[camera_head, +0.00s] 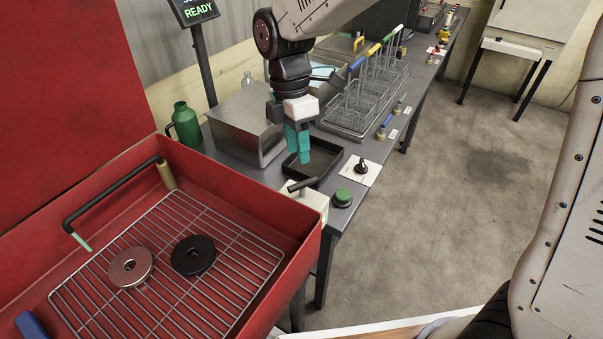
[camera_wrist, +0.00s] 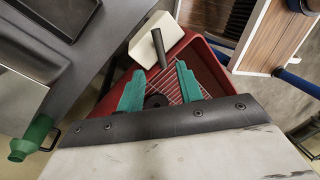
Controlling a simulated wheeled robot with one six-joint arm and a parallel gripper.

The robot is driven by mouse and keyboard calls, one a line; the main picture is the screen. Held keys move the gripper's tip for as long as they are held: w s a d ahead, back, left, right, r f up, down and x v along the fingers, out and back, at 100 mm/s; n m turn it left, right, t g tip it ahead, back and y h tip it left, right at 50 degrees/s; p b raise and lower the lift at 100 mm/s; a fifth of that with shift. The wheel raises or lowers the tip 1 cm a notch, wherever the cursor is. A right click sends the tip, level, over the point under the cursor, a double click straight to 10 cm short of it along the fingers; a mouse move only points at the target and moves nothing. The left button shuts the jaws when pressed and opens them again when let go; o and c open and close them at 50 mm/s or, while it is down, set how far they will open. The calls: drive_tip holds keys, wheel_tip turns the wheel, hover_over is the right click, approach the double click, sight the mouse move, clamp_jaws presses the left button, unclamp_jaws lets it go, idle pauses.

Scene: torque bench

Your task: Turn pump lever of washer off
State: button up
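The washer (camera_head: 250,200) is a red open tub with a wire rack, at the left and front in the head view. A cream box (camera_head: 314,197) on its right corner carries the dark pump lever (camera_head: 302,184). The lever lies across the box top, pointing left and right in the head view. In the wrist view the lever (camera_wrist: 159,48) shows on the cream box (camera_wrist: 146,48), just beyond the fingertips. My gripper (camera_head: 298,143) points down above and behind the lever, apart from it. Its teal fingers (camera_wrist: 158,78) are spread with nothing between them.
A black tray (camera_head: 327,160) lies on the bench below my gripper. A green button (camera_head: 343,196) and a black knob (camera_head: 361,168) are right of the lever. Metal discs (camera_head: 194,255) lie on the washer rack. A green bottle (camera_head: 185,124) stands behind. The floor at right is clear.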

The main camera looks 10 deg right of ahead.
sight(302, 182)
drive_tip(key=f, duration=0.2)
drive_tip(key=s+f, duration=0.1)
drive_tip(key=f, duration=0.4)
drive_tip(key=shift+s+d+f, duration=0.1)
drive_tip(key=shift+s+d, duration=0.1)
drive_tip(key=shift+d, duration=0.1)
clamp_jaws()
